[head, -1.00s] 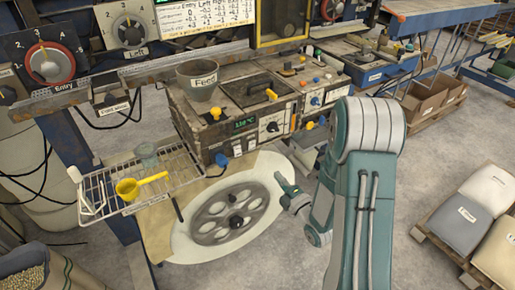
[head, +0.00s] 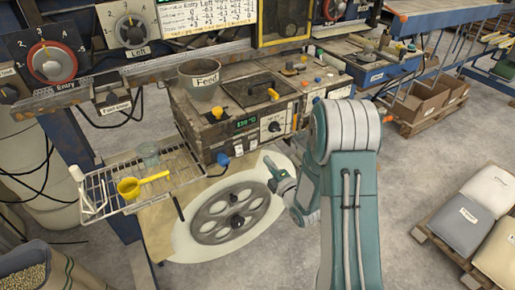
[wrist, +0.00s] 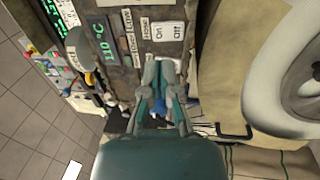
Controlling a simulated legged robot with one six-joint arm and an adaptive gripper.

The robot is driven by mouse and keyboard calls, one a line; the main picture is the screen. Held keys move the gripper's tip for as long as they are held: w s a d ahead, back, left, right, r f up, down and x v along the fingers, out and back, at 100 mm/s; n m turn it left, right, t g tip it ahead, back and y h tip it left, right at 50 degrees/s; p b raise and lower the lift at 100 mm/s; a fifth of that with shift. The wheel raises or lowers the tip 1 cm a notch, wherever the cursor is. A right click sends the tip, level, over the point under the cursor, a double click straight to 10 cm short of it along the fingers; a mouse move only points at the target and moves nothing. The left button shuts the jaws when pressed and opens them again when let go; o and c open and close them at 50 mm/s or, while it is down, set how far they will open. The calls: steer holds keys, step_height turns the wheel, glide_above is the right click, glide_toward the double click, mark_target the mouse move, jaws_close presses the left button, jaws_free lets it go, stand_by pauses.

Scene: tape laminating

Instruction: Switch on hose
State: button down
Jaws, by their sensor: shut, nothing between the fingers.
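The machine box (head: 215,140) has a green temperature display and a blue knob (head: 222,158) low on its front, with a white label beside it. In the wrist view, a label reading "Hose" (wrist: 146,27) sits next to "On" and "Off" markings (wrist: 168,31). A blue part (wrist: 160,107) shows between and behind my fingers there, partly hidden; I cannot tell whether it is the hose switch. My gripper (head: 270,162) is shut and empty, to the right of the blue knob, in front of the box and apart from that knob. It also shows in the wrist view (wrist: 160,66).
A large grey wheel (head: 237,214) lies below the box. A wire rack (head: 105,185) with a yellow scoop (head: 130,187) stands to the left. A "Feed" pot (head: 199,80) sits on top of the box.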

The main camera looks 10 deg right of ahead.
mark_target(254, 143)
steer(key=x, duration=0.6)
steer(key=shift+w+a, duration=0.15)
steer(key=shift+w, duration=0.1)
steer(key=shift+r, duration=0.1)
steer(key=shift+w+r+g, duration=0.1)
steer(key=shift+w+g, duration=0.1)
steer(key=shift+g, duration=0.1)
